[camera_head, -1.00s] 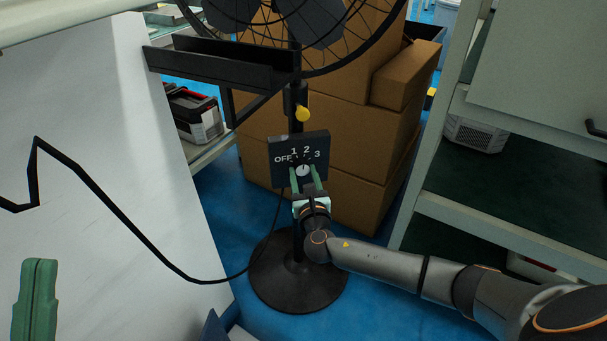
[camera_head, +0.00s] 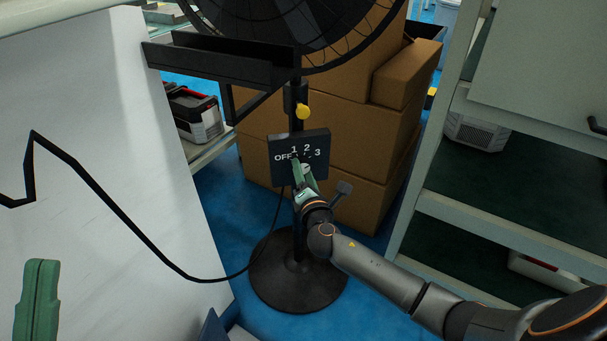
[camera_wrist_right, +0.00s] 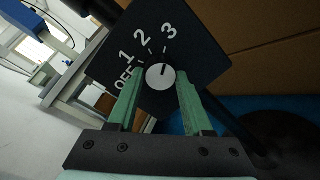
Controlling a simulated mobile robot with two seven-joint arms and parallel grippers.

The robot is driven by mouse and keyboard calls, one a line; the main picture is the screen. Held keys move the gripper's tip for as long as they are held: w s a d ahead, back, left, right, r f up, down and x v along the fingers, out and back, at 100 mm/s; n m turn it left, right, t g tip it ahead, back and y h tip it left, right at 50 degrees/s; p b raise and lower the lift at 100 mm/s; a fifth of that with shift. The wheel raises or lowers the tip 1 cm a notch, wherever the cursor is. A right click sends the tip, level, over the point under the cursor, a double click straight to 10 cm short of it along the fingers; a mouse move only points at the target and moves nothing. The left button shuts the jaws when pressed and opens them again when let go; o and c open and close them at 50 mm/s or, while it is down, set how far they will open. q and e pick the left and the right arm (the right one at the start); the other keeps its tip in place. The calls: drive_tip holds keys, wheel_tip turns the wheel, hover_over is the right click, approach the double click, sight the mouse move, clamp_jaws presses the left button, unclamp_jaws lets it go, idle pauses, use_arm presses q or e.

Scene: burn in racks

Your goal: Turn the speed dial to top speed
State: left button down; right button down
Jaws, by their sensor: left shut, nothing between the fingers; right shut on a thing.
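The speed dial (camera_wrist_right: 160,76) is a round white knob on a black control box (camera_head: 286,168) marked OFF, 1, 2 and 3. The box sits on the pole of a black stand fan (camera_head: 318,22). In the right wrist view, the dial's dark mark appears to point towards 3. My right gripper (camera_wrist_right: 160,82) has its green fingers on either side of the dial and is shut on it. In the head view, the right gripper (camera_head: 302,172) partly hides the dial. My left gripper (camera_head: 40,266) is shut and empty at the lower left.
Cardboard boxes (camera_head: 352,135) stand behind the fan. A black bracket (camera_head: 218,62) juts out at left of the pole. A black cable (camera_head: 120,215) runs over the white panel (camera_head: 90,110). A shelf unit (camera_head: 470,190) stands at right. The fan's round base (camera_head: 297,275) rests on blue floor.

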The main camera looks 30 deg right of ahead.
drive_tip(key=m+b, duration=0.2)
drive_tip(key=m, duration=0.9)
drive_tip(key=shift+y, duration=0.4)
idle(0.3)
drive_tip(key=shift+c, duration=1.6)
unclamp_jaws()
drive_tip(key=shift+s, duration=0.1)
drive_tip(key=p+v, duration=0.2)
drive_tip(key=v, duration=0.5)
drive_tip(key=shift+s, duration=0.2)
